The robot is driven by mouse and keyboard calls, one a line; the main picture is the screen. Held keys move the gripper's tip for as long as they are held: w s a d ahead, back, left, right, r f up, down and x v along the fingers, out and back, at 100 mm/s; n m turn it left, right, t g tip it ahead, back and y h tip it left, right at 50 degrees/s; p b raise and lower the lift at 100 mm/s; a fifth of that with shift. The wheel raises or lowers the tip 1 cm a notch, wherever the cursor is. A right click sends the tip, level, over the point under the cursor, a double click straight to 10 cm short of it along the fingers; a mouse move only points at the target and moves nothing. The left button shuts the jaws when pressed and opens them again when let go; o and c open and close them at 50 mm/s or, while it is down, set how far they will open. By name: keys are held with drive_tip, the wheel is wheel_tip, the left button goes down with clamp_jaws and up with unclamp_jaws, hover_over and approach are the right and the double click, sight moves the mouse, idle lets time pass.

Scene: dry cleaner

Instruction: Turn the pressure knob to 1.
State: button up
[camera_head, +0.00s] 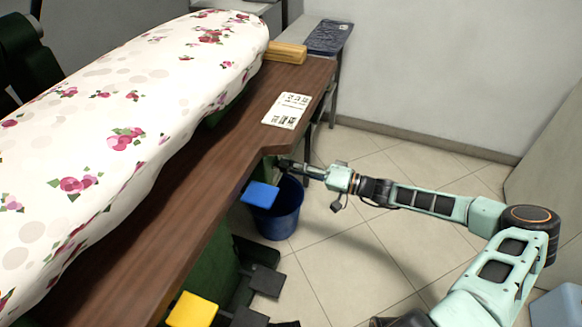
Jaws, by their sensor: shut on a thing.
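My gripper (285,165) is small and dark in the camera_head view, at the end of my pale green arm. It reaches in from the right to the recessed side just under the edge of the brown wooden tabletop (196,192), above a blue bucket. Its fingers are shut on what looks to be the pressure knob, at the side of the press. The knob itself is too small and covered by the fingers to make out, and its dial marks and setting cannot be read.
A blue bucket (284,215) stands on the tiled floor below my gripper. A blue pedal (260,194) and a yellow pedal (192,310) stick out beside the table. A floral ironing pad (130,125) and a printed sheet (287,110) lie on top.

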drive_tip(key=o, duration=1.2)
drive_tip(key=shift+c, duration=0.2)
drive_tip(key=v, duration=1.2)
